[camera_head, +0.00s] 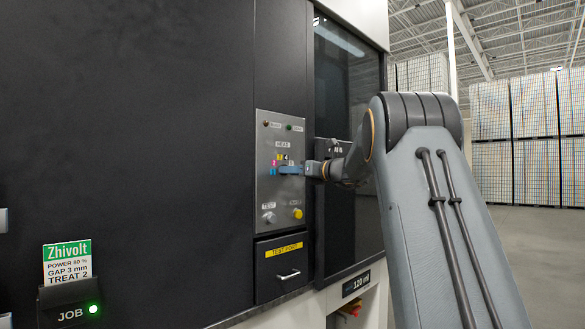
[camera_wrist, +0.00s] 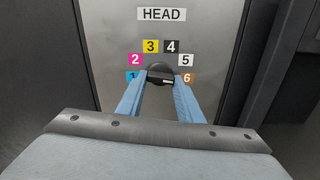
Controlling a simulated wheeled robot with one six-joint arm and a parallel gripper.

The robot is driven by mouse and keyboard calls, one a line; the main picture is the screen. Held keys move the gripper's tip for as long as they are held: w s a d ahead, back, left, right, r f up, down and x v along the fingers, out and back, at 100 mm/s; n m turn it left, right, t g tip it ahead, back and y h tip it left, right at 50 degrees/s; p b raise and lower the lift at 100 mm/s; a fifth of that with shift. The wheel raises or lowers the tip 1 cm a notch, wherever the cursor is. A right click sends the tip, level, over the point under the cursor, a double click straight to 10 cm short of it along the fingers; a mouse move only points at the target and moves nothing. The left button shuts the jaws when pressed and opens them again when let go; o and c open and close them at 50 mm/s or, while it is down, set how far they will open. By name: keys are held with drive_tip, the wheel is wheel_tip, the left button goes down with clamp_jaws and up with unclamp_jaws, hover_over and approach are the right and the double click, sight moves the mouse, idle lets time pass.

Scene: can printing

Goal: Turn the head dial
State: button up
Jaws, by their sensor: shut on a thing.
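The head dial (camera_wrist: 159,69) is a black round knob below the HEAD label (camera_wrist: 162,14) in the wrist view. Coloured tiles numbered 1 to 6 arc around it, from cyan 1 (camera_wrist: 132,77) at left to brown 6 (camera_wrist: 187,78) at right. A pale mark on the knob lies right of its middle, roughly towards 6. My gripper (camera_wrist: 160,84) has its two blue fingers on either side of the knob and is shut on it. In the head view my gripper (camera_head: 290,170) covers the dial on the steel panel (camera_head: 264,142).
Below the dial, the panel has a TEST knob (camera_head: 269,217) and a yellow button (camera_head: 297,213). A drawer with a handle (camera_head: 288,275) is underneath. A job card (camera_head: 67,264) reads "Zhivolt, POWER 80 %, GAP 3 mm, TREAT 2". A dark glass door (camera_head: 345,90) stands right of the panel.

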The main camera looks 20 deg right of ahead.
drive_tip(key=shift+f+m, duration=0.15)
drive_tip(key=shift+m, duration=0.25)
drive_tip(key=o, duration=1.1)
drive_tip(key=shift+b+v, duration=1.4)
drive_tip(key=shift+v, duration=2.55)
